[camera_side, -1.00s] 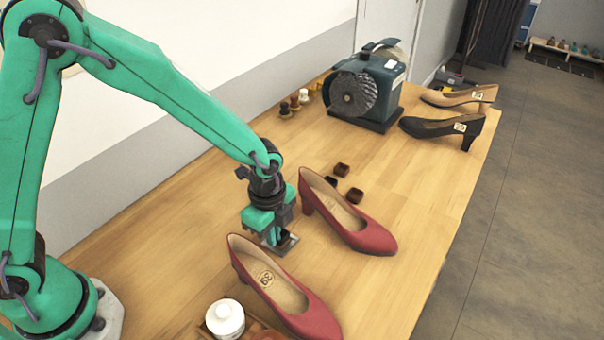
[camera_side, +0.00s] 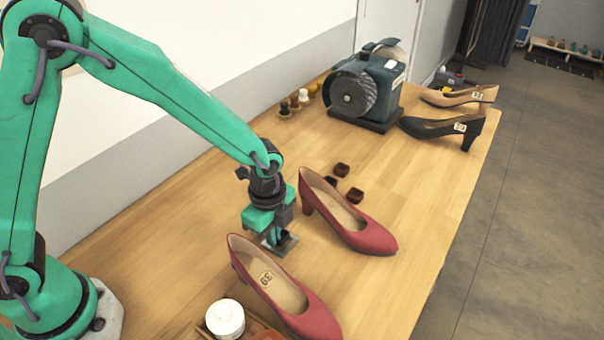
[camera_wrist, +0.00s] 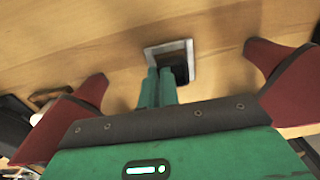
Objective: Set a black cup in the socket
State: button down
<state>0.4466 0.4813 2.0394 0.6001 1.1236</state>
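My gripper (camera_side: 277,241) points down at the grey square socket (camera_side: 291,241) on the wooden bench, between two red shoes. In the wrist view its two green fingers (camera_wrist: 159,74) are close together and reach over the near edge of the socket (camera_wrist: 192,52). A dark piece, seemingly a black cup (camera_wrist: 180,74), shows at the fingertips within the socket's frame. The fingers look shut on its side, though the contact is partly hidden; I cannot tell whether it is fully seated. Another black cup (camera_side: 330,181) lies farther back beside two brown cups (camera_side: 342,170) (camera_side: 355,195).
One red shoe (camera_side: 350,222) stands close right of my gripper, another (camera_side: 290,295) close in front. A white-lidded jar (camera_side: 225,318) is at the near edge. A grinder (camera_side: 367,90) and two more shoes (camera_side: 440,128) (camera_side: 458,97) stand at the back.

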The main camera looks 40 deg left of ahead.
jog(key=shift+f, duration=0.45)
dwell(0.8)
jog(key=c, duration=1.6)
grip_release()
jog(key=shift+r, duration=0.15)
jog(key=shift+r, duration=3.4)
